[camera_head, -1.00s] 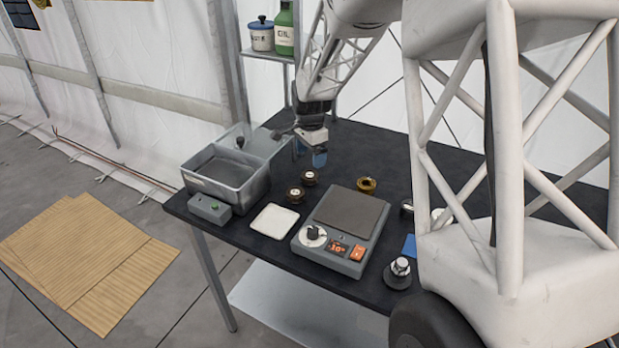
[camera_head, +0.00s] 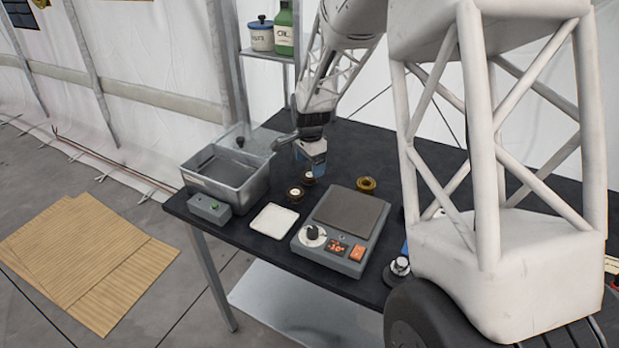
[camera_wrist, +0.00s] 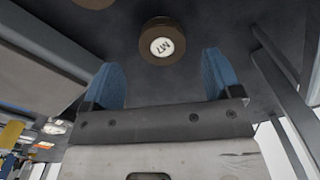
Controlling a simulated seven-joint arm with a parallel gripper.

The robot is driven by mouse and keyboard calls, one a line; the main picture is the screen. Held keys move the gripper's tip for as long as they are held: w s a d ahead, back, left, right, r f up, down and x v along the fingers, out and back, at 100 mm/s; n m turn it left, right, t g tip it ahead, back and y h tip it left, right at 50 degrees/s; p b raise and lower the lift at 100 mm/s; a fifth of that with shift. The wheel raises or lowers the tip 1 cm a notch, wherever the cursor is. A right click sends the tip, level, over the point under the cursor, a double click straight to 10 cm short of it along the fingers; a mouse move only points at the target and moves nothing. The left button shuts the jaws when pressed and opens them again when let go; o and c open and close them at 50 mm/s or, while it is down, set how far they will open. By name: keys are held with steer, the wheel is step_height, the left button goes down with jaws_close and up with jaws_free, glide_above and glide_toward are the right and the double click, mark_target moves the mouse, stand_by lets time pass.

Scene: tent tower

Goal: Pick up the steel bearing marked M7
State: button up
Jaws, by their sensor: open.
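The bearing marked M7 (camera_wrist: 161,42) shows in the wrist view as a dark brown round piece with a white face, its lettering turned upside down. It lies on the dark table, ahead of and between the two blue fingertips. My gripper (camera_wrist: 165,78) is open and empty. In the head view my gripper (camera_head: 313,160) hangs low over one of two similar round bearings, the farther one (camera_head: 308,179). The fingers partly cover that bearing. The nearer bearing (camera_head: 295,194) stands clear of them. Their markings are too small to read in the head view.
A grey tub (camera_head: 228,182) stands left of the bearings. A white tray (camera_head: 274,218) and a scale-like device (camera_head: 345,222) with a dial lie nearer the front. A brass ring (camera_head: 366,185) lies to the right. A shelf (camera_head: 268,56) holds a jar and a green bottle.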

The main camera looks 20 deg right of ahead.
mark_target(309, 175)
steer(key=shift+w+f, duration=0.1)
steer(key=shift+f, duration=1.95)
steer(key=c, duration=1.1)
steer(key=shift+r, duration=0.1)
step_height(309, 175, up, 10)
steer(key=shift+a, duration=0.1)
